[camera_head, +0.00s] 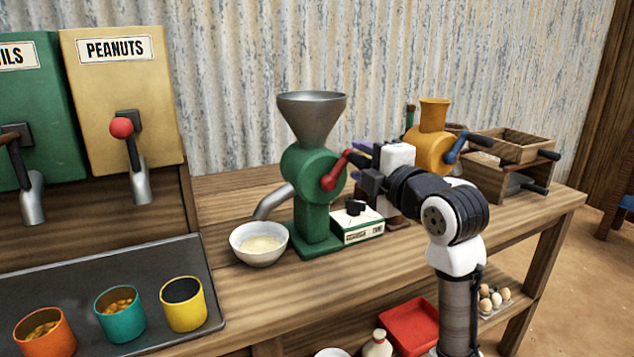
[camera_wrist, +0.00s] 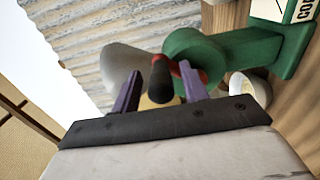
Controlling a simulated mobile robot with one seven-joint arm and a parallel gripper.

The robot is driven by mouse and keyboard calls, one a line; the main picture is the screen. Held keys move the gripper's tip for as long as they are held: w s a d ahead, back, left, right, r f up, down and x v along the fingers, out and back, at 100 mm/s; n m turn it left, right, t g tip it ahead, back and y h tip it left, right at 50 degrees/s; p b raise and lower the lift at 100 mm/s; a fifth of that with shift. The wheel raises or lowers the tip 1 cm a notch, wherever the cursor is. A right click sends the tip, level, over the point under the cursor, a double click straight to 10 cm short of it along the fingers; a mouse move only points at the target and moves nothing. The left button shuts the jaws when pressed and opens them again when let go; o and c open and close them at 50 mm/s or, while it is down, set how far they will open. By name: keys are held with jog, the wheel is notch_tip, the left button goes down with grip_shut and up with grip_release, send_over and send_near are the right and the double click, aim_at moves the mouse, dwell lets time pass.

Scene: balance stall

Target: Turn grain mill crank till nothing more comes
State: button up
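The green grain mill (camera_head: 316,180) stands on the wooden counter, with a grey metal hopper (camera_head: 312,115) on top. Its red crank (camera_head: 335,175) points up and right to a black handle (camera_head: 358,160). In the wrist view the black handle (camera_wrist: 160,80) lies between the two purple fingers of my gripper (camera_wrist: 160,82), with a gap on each side. My gripper is open around the handle and not closed on it. A white bowl (camera_head: 259,258) under the grey spout (camera_head: 272,203) holds pale meal (camera_head: 261,244). The inside of the hopper is hidden.
A yellow mill (camera_head: 433,127) and wooden boxes (camera_head: 512,146) stand behind my arm. Cups, including a yellow one (camera_head: 184,312), are on the left tray (camera_head: 235,313).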

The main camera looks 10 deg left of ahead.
jog(key=shift+o, duration=0.4)
jog(key=shift+s, duration=0.1)
jog(key=shift+s+d, duration=0.2)
jog(key=b+v, duration=0.1)
jog(key=v, duration=0.6)
jog(key=shift+s, duration=0.15)
